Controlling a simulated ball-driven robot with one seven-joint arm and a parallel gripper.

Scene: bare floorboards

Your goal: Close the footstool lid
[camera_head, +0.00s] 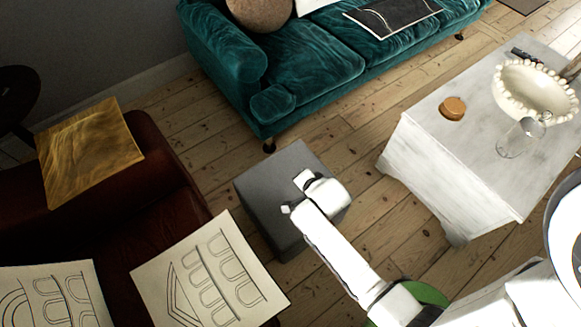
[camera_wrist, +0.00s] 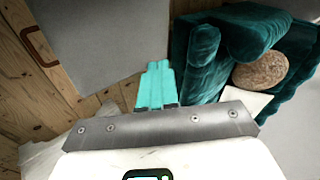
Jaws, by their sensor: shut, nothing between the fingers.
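The footstool (camera_head: 268,188) is a grey box on the floorboards between the dark red seat and the white table. Its top looks flat in the head view; my arm covers part of it, and I cannot tell whether the lid is fully down. A plain grey surface (camera_wrist: 100,35) fills the upper left of the wrist view and looks like part of the footstool. My gripper (camera_wrist: 156,68) shows cyan fingers pressed together with nothing between them. The fingertips appear close to the edge of that grey surface; contact is unclear. In the head view my arm's end is over the footstool.
A teal sofa (camera_head: 310,65) stands behind the footstool. A dark red seat (camera_head: 150,225) with cushions is at left. A white table (camera_head: 450,150) with a bowl (camera_head: 535,92) and a glass (camera_head: 515,140) is at right. Bare floor lies between them.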

